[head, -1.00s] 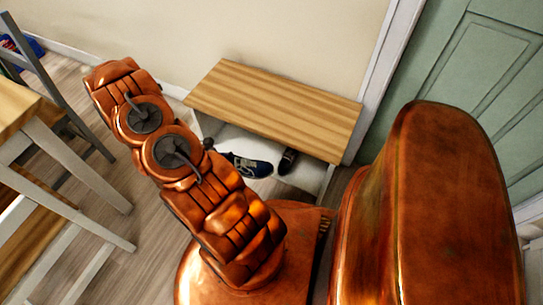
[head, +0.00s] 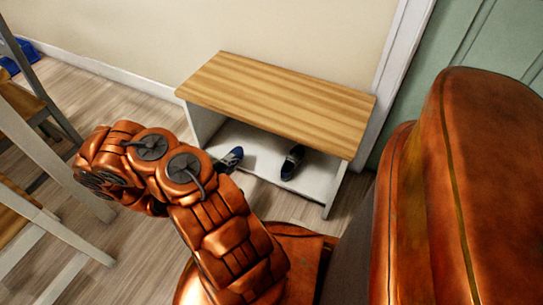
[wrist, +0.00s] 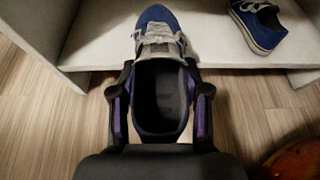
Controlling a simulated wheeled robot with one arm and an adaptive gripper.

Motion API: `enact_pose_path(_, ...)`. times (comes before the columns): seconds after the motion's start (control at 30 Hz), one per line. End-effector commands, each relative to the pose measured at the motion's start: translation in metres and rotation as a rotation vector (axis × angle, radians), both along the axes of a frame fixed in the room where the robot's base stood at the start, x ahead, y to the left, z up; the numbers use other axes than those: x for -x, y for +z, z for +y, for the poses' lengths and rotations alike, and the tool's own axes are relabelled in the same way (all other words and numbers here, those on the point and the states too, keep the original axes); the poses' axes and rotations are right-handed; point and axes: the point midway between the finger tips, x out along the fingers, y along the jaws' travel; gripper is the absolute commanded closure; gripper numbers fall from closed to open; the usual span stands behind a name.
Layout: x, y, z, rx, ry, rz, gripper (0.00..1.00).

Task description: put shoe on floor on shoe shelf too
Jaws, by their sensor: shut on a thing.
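A blue and grey shoe (wrist: 160,45) is between the two fingers of my gripper (wrist: 160,100), held at its heel end. Its toe points away from me, over the front edge of the shelf's white lower board (wrist: 95,40). In the head view its toe part (head: 233,156) shows at the shelf's left opening; my arm hides the rest and my gripper. I cannot tell whether its sole touches the board. A second blue shoe (head: 292,165) stands on the lower board to the right; it also shows in the wrist view (wrist: 258,27).
The shoe shelf has a striped wooden top (head: 280,100) that roofs the lower board, with white side panels. Bare board lies between the two shoes. A green door (head: 475,45) is at the right. A chair and table legs (head: 50,225) stand at the left.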

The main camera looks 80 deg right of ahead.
Motion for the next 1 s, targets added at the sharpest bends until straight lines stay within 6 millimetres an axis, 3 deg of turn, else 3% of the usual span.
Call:
enact_pose_path(0.17, 0.000, -0.007, -0.017, 0.001, 0.010, -0.004, 1.00)
enact_pose_path(0.7, 0.009, -0.018, -0.124, 0.003, 0.007, -0.003, 1.00)
enact_pose_path(1.0, 0.008, -0.017, -0.148, 0.003, 0.012, -0.003, 1.00)
